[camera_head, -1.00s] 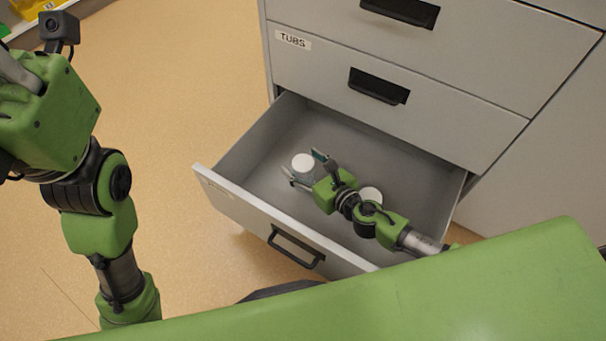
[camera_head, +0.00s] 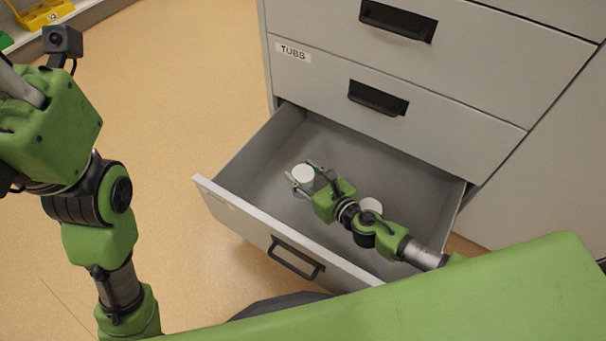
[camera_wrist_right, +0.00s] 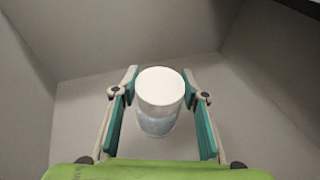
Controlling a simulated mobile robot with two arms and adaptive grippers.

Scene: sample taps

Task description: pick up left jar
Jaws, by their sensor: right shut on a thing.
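The left jar (camera_head: 302,174) has a white lid and a clear body. It is inside the open grey drawer (camera_head: 232,204), toward its left part. My right gripper (camera_head: 305,177) reaches into the drawer and is shut on this jar, one finger on each side. In the right wrist view the jar (camera_wrist_right: 159,100) is between the two green finger pads. A second white-lidded jar (camera_head: 371,206) is in the drawer to the right, partly hidden behind my right arm. My left arm is at the left of the head view; its fingertips are out of the picture.
The grey cabinet (camera_head: 400,75) rises behind the open drawer, with closed drawers above, one labelled TUBS. The tan floor (camera_head: 180,90) to the left is clear. A yellow rack (camera_head: 45,12) is at the top left.

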